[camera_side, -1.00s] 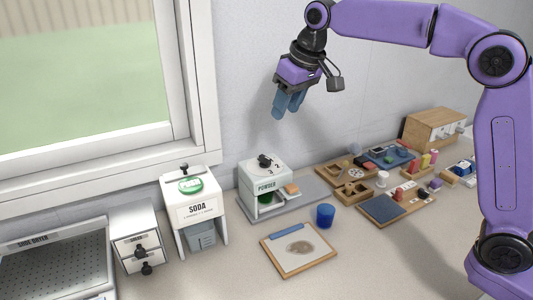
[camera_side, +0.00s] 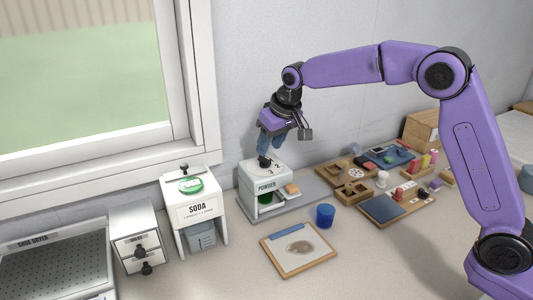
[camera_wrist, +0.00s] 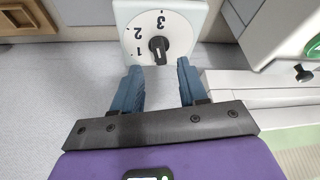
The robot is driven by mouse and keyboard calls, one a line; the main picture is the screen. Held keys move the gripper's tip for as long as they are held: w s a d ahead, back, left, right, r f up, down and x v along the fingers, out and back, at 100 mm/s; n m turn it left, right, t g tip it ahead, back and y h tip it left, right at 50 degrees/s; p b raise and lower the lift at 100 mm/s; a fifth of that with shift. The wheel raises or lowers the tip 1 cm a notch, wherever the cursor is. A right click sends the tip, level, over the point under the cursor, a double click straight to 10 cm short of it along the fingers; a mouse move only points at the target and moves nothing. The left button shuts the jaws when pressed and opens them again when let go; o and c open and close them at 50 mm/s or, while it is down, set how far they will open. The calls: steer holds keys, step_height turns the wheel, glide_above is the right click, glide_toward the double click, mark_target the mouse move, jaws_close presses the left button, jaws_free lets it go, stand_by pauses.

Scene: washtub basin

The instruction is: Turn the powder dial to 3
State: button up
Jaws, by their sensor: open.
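The powder dispenser (camera_side: 265,187) is a white box labelled POWDER with a black dial knob (camera_side: 264,162) on its top. In the wrist view the knob (camera_wrist: 158,46) sits on a round plate (camera_wrist: 140,22) marked 1, 2 and 3. The knob stands between the two fingers in that view, a little beyond their tips. A white mark on the knob seems to face the lower side, away from the 3. My gripper (camera_side: 268,150) is open and empty, pointing down just above the dial. In the wrist view its blue fingers (camera_wrist: 159,76) are spread apart.
The SODA dispenser (camera_side: 194,208) stands left of the powder box. A blue cup (camera_side: 325,215) and a clipboard (camera_side: 298,262) are in front. Trays of small items (camera_side: 397,207) are on the right. The wall is close behind.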

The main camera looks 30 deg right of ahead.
mark_target(266, 158)
steer(key=shift+x, duration=2.1)
jaws_close()
steer(key=shift+a, duration=0.1)
steer(key=shift+m+h, duration=0.6)
steer(key=shift+m, duration=0.9)
jaws_free()
